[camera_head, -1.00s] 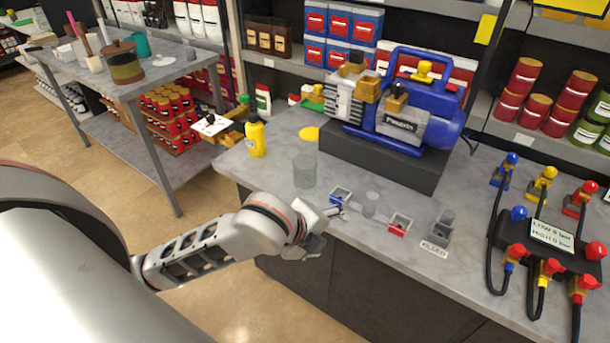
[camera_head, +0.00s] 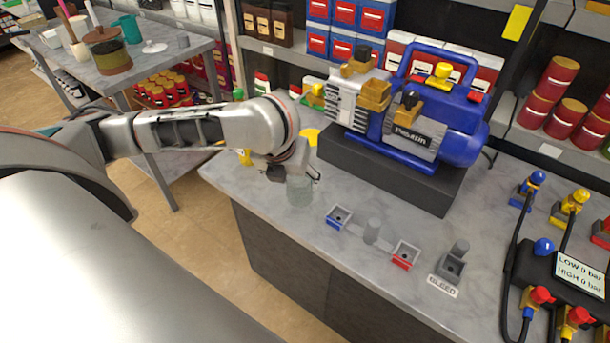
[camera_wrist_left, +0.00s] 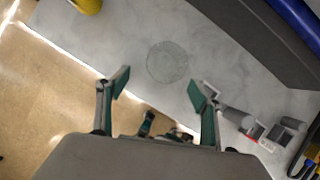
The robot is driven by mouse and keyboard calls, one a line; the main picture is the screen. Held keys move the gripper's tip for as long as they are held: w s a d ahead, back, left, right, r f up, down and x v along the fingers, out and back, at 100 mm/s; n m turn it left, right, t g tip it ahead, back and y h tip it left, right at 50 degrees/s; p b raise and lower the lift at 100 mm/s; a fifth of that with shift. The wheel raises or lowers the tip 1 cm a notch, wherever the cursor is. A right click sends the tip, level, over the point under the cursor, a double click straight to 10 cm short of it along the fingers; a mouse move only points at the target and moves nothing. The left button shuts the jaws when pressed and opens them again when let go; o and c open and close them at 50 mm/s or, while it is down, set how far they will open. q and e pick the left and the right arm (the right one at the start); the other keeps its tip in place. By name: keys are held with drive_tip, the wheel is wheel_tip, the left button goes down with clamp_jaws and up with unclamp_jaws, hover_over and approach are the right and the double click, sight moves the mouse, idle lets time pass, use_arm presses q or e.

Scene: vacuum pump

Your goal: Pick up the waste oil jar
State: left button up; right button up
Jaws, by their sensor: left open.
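The waste oil jar (camera_head: 300,192) appears as a clear, greenish-grey glass jar standing on the grey counter (camera_head: 290,235). My left gripper (camera_head: 293,173) hangs over it in the head view and hides its top. In the left wrist view the jar (camera_wrist_left: 167,62) shows as a round outline on the counter, seen from above. The left gripper (camera_wrist_left: 157,88) is open and empty there. Its two green-padded fingers are spread, and the jar lies just past their tips, a little right of the middle. My right gripper is in neither view.
A blue vacuum pump (camera_head: 440,125) stands on a dark block (camera_head: 385,172) behind and right of the jar. A yellow bottle (camera_wrist_left: 88,5) is left of the jar. Blue and red holders (camera_head: 338,216) (camera_head: 405,254) sit to its right near the front edge.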

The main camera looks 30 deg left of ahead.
sight(299, 185)
use_arm(q)
drive_tip(key=shift+w+a+f, duration=0.1)
drive_tip(key=shift+w+a, duration=0.05)
drive_tip(key=shift+w, duration=0.2)
drive_tip(key=shift+x, duration=0.95)
drive_tip(key=shift+w+f, duration=0.1)
drive_tip(key=shift+f, duration=0.35)
drive_tip(key=x, duration=0.3)
drive_tip(key=shift+w+d+f, duration=0.15)
drive_tip(key=shift+w+d, duration=0.15)
drive_tip(key=shift+d, duration=0.05)
drive_tip(key=shift+w+a+f, duration=0.15)
drive_tip(key=shift+w+f, duration=0.1)
drive_tip(key=shift+f, duration=0.25)
drive_tip(key=c, duration=1.3)
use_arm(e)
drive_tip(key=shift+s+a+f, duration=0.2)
